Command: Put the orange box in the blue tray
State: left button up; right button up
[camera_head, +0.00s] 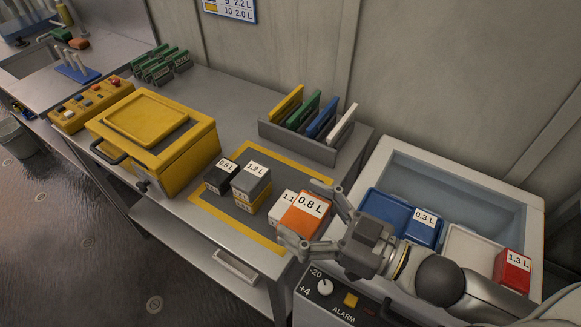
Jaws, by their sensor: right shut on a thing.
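The orange box (299,222), labelled 0.8 L, is between the fingers of my right gripper (307,214). The gripper is shut on it, near the right end of the yellow-bordered mat. A white-labelled 1.1 box (281,206) stands just behind it to the left, partly hidden. I cannot tell whether the orange box touches the mat. The blue tray (386,207) lies inside the open white chest at right, with a blue box (424,230) labelled 0.3 L at its right end. My right arm crosses in front of the chest. My left gripper is not in view.
A white tray (468,244) and a red 1.3 L box (512,269) are also in the chest (388,151), whose raised rim faces the bench. Black and grey boxes (250,180) stand on the mat. A rack (297,142) and yellow case (182,161) stand behind and left.

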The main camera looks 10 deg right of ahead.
aim_at(330, 210)
jog(key=shift+r, duration=0.1)
jog(key=shift+w+d+m+t+h, duration=0.3)
jog(key=shift+m+t+h, duration=0.2)
jog(key=shift+m+h, duration=0.1)
jog(key=d+m+t+h, duration=0.1)
jog(key=w+d+f+m+t+h, duration=0.1)
jog(key=h, duration=0.1)
jog(key=d+m+t+h, duration=0.1)
jog(key=m+h, duration=0.1)
jog(key=shift+w+d+f, duration=0.2)
jog(key=shift+w+d, duration=0.05)
jog(key=shift+w, duration=0.1)
jog(key=d+f+m+t+h, duration=0.1)
jog(key=d+f+m+h, duration=0.3)
jog(key=d+h, duration=0.1)
jog(key=shift+s+h, duration=0.35)
jog(key=shift+h, duration=0.55)
